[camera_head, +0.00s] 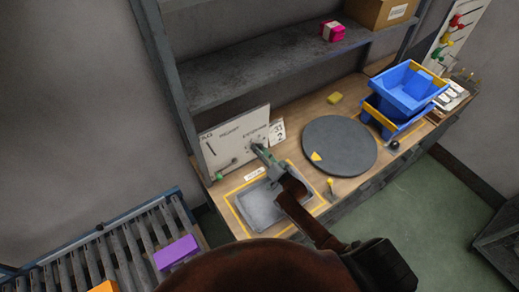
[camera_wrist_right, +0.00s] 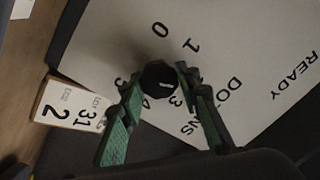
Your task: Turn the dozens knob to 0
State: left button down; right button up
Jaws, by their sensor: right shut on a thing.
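The dozens knob (camera_wrist_right: 158,76) is black with a short white mark and sits on a pale panel (camera_wrist_right: 105,40). Digits ring it, with 0 at the top of the right wrist view; I cannot tell surely which digit the mark points to. My right gripper (camera_wrist_right: 158,88) has green-padded fingers on both sides of the knob and is shut on it. In the head view the right gripper (camera_head: 256,147) reaches the right part of the panel (camera_head: 226,147), hiding the knob. My left gripper is not in view.
A card reading 31 and 2 (camera_head: 277,132) stands beside the panel. A grey tray (camera_head: 256,208) lies below my right arm. A dark round turntable (camera_head: 340,142) and blue bins (camera_head: 408,88) are to the right. A roller conveyor (camera_head: 127,240) holds a purple block (camera_head: 176,252).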

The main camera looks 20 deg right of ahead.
jog(key=n+p, duration=0.1)
jog(key=n, duration=0.5)
jog(key=shift+n, duration=0.3)
jog(key=n, duration=0.5)
jog(key=shift+a+f+g, duration=0.1)
jog(key=shift+g, duration=0.3)
jog(key=n, duration=0.3)
jog(key=shift+s+f+n+h+b, duration=0.1)
jog(key=shift+n+h+b, duration=0.2)
jog(key=shift+b, duration=0.1)
jog(key=n+b, duration=0.1)
jog(key=n, duration=0.3)
jog(key=shift+n, duration=0.3)
jog(key=o, duration=1.2)
